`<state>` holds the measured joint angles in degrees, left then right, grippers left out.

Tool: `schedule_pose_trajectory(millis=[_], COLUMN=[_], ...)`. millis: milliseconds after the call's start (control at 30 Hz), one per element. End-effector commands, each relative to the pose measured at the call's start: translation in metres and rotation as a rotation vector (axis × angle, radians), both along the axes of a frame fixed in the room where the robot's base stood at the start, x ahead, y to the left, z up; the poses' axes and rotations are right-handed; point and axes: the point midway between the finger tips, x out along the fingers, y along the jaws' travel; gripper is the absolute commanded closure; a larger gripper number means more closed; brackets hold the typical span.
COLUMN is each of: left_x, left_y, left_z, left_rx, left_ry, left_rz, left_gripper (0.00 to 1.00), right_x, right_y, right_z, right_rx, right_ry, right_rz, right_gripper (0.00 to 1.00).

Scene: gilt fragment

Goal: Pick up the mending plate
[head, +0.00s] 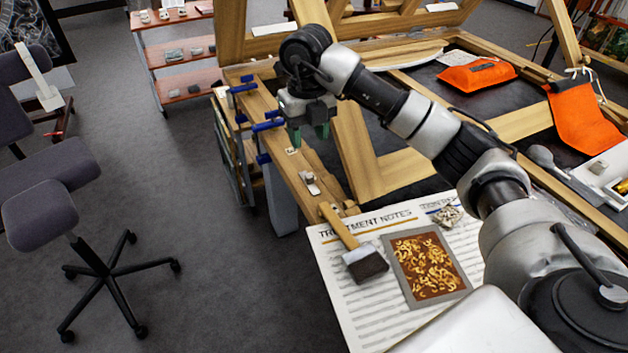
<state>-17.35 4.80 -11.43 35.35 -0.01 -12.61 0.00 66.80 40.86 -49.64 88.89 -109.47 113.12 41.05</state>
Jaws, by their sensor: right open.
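My right gripper (309,132) points down above the wooden frame edge (268,112), its two green-tipped fingers apart with nothing seen between them. A small pale metal piece (310,184) lies on the wooden ledge below and nearer than the gripper; it looks like the mending plate, but it is too small to be sure. A smaller pale bit (291,151) lies on the wood just below the fingers. My left gripper is out of view.
Blue clamps (268,126) line the frame's left edge. A wide brush (364,262), a gilt fragment panel (427,266) and a crumpled lump (447,215) lie on the treatment notes sheet (345,309). Orange pouches (477,75) lie farther back. An office chair (60,210) stands left; floor between is clear.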

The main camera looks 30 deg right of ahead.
Motion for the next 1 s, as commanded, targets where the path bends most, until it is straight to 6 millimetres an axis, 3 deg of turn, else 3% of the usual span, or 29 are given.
schedule_pose_trajectory(millis=[300, 567, 800, 1000], left_x=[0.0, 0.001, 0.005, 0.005], left_y=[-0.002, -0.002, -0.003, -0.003], left_z=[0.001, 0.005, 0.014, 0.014], left_rx=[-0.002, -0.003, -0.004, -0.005], left_ry=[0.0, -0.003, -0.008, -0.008], left_rz=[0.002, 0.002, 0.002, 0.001], left_gripper=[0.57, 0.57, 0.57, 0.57], right_x=[-0.001, -0.002, -0.004, -0.003], right_y=[0.0, 0.001, 0.003, 0.003], right_z=[-0.047, -0.068, -0.103, -0.112], right_rx=[0.0, 0.001, 0.001, 0.0], right_ry=[0.005, 0.004, 0.003, 0.0], right_rz=[-0.001, 0.0, 0.0, 0.0], right_gripper=[0.53, 0.53, 0.53, 0.53])
